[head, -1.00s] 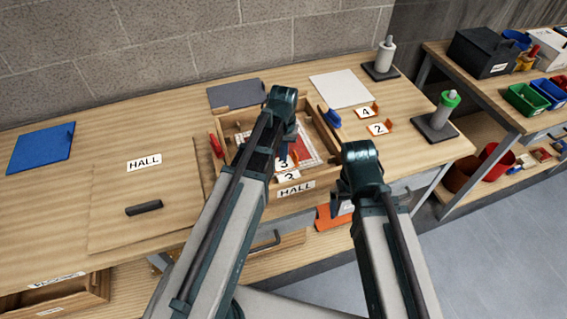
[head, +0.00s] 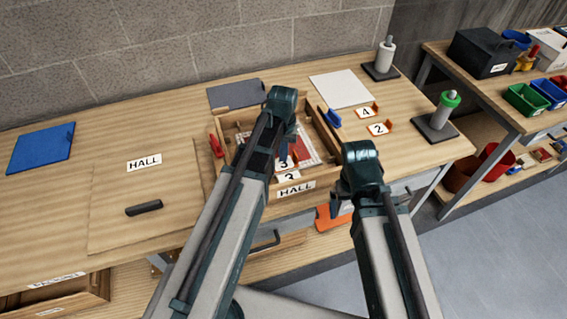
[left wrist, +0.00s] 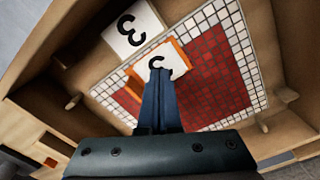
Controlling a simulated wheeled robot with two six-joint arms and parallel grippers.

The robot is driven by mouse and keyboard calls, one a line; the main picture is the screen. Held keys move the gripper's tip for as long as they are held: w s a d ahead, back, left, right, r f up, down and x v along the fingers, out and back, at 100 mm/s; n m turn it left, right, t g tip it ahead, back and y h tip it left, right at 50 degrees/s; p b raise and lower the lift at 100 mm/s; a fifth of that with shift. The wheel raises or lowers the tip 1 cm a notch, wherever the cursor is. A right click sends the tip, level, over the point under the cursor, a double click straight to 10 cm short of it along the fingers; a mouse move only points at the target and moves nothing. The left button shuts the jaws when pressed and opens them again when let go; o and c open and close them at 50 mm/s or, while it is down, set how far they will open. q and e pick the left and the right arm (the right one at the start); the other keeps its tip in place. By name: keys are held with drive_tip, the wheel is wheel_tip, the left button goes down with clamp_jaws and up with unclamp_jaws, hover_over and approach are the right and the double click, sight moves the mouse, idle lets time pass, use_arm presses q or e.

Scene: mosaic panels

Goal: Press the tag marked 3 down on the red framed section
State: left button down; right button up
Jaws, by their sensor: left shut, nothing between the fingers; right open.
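The tag marked 3 (left wrist: 173,60), white with an orange edge, lies at the border of the mosaic panel, partly over its red section (left wrist: 215,75). My left gripper (left wrist: 158,78) is shut and empty, its fingertips at the tag's face and covering part of the digit. I cannot tell whether they press on it. In the head view the tag (head: 283,165) shows beside my left arm, which hides much of the panel (head: 308,148). A second white plate marked 3 (left wrist: 132,29) lies beside the tag. My right gripper (head: 340,204) is open in front of the bench, partly hidden by its arm.
The panel lies in a wooden box (head: 322,181) labelled HALL, with raised walls. Tags marked 4 (head: 366,112) and 2 (head: 379,128) lie to its right. A red-handled tool (head: 216,146) and a blue one (head: 333,118) sit at the box's sides.

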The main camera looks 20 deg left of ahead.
use_arm(q)
drive_tip(key=shift+f+b, duration=0.85)
use_arm(e)
drive_tip(key=shift+f, duration=0.8)
use_arm(q)
drive_tip(key=shift+r, duration=0.1)
wheel_tip(320, 180, up, 8)
drive_tip(key=p, duration=0.8)
use_arm(e)
wheel_tip(320, 180, up, 8)
use_arm(q)
drive_tip(key=shift+s, duration=0.1)
use_arm(e)
drive_tip(key=shift+s, duration=0.1)
